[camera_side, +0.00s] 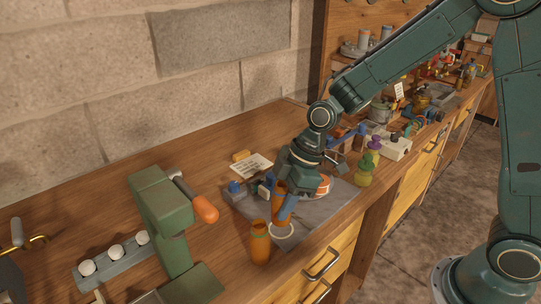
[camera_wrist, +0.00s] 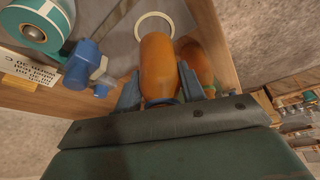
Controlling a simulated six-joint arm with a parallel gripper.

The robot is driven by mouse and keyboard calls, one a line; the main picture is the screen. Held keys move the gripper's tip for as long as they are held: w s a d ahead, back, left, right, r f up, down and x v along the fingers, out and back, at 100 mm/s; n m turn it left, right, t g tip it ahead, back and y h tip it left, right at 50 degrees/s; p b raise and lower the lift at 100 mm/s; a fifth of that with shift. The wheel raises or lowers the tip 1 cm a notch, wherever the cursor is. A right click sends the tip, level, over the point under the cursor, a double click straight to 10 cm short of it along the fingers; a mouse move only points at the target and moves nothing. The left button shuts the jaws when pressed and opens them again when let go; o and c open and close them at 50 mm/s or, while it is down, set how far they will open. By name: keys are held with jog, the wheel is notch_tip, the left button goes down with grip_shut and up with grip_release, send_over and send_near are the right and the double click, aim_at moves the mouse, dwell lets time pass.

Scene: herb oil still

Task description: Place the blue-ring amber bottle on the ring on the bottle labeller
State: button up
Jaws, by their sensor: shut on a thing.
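The blue-ring amber bottle (camera_side: 280,188) is held between the fingers of my gripper (camera_side: 279,203), above the grey labeller plate. In the wrist view the amber bottle (camera_wrist: 159,62) lies between both fingers of my gripper (camera_wrist: 160,88), with a bluish band by the jaws. The white ring (camera_side: 282,230) lies on the bottle labeller (camera_side: 322,214), just beyond the bottle's lower end.
A second amber bottle with a green ring (camera_side: 260,246) stands close left of the ring. The labeller carries a label roll (camera_side: 323,185) and a blue knob (camera_side: 235,187). A green press with an orange handle (camera_side: 206,209) stands left. Green and purple bottles (camera_side: 364,173) stand right.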

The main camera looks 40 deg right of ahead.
jog(key=shift+f, duration=1.25)
jog(key=shift+f, duration=0.1)
jog(key=o, duration=1)
jog(key=shift+o, duration=0.2)
jog(key=v, duration=1.2)
